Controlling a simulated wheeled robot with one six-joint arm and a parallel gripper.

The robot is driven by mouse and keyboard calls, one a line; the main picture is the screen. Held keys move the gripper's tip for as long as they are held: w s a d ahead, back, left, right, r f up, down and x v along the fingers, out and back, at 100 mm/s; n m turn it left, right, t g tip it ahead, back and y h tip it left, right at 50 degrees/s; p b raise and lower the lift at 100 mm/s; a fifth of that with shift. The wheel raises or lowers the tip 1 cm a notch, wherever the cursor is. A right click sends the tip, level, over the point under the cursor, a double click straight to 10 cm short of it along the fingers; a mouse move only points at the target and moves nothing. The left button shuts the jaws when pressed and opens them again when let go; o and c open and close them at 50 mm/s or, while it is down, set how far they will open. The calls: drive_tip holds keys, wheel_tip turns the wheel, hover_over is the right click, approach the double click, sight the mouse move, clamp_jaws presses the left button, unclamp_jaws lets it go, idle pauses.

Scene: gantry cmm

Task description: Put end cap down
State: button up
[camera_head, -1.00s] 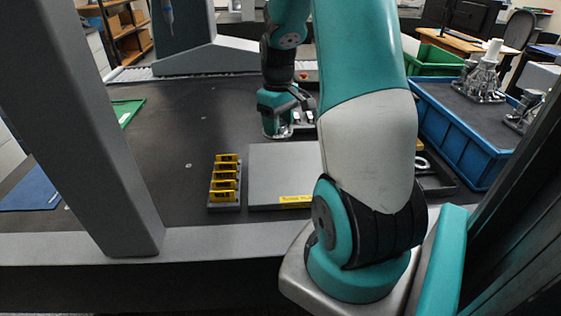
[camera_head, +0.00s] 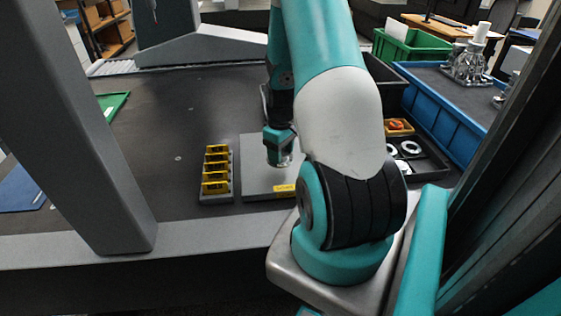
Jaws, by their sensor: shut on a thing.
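My gripper (camera_head: 281,160) points down over the grey plate (camera_head: 262,180) with the yellow label, in the middle front of the dark table. It is shut on a small part, taken to be the end cap; only a pale, metallic-looking bit shows at the fingertips. The part's shape is mostly hidden by the gripper and my arm. I cannot tell whether the part touches the plate or hangs just above it.
A rack of yellow pieces (camera_head: 215,170) stands left of the plate. A black tray (camera_head: 430,165) with white rings and a small box with an orange-red item (camera_head: 398,126) lie right. A blue bin (camera_head: 450,110) and green crate (camera_head: 405,47) stand beyond. A grey column (camera_head: 85,130) rises left.

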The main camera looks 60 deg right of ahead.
drive_tip(key=shift+f, duration=1.75)
drive_tip(key=shift+f, duration=0.15)
drive_tip(key=o, duration=1)
